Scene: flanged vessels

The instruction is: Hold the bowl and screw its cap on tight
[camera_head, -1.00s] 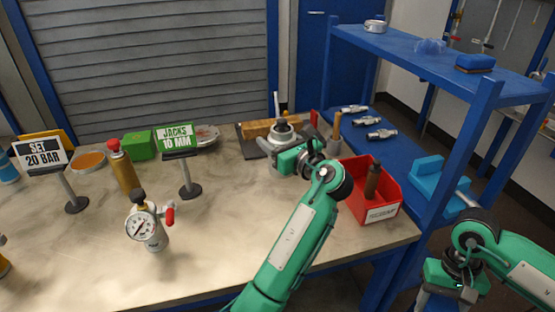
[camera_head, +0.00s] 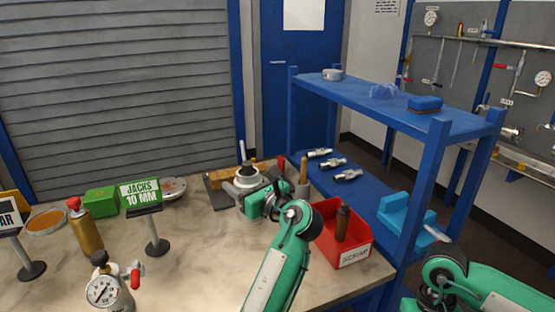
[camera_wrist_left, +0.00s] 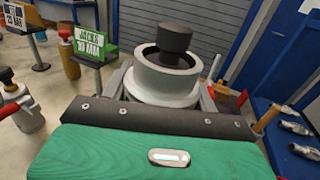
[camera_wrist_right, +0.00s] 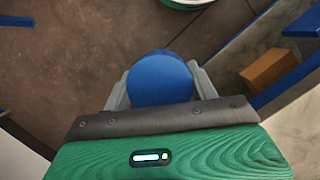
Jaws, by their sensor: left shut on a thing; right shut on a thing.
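The bowl, a pale flanged round vessel (camera_head: 244,183), stands at the back of the bench. My left gripper (camera_head: 252,193) is shut on it. In the left wrist view the bowl (camera_wrist_left: 165,84) sits upright between the fingers (camera_wrist_left: 166,98), with a black knob-like piece (camera_wrist_left: 174,40) over its opening. Whether that piece is seated in or behind the bowl is unclear. My right gripper (camera_wrist_right: 160,86) is shut on a round blue thing (camera_wrist_right: 160,78), possibly the cap, away from the bowl.
A red scrap bin (camera_head: 352,250) with a brown-handled tool stands right of my left arm. A blue shelf (camera_head: 440,128) borders the bench, with metal fittings (camera_head: 333,163) on its lower level. A gauge (camera_head: 103,291) and signs (camera_head: 140,193) stand left. The bench middle is clear.

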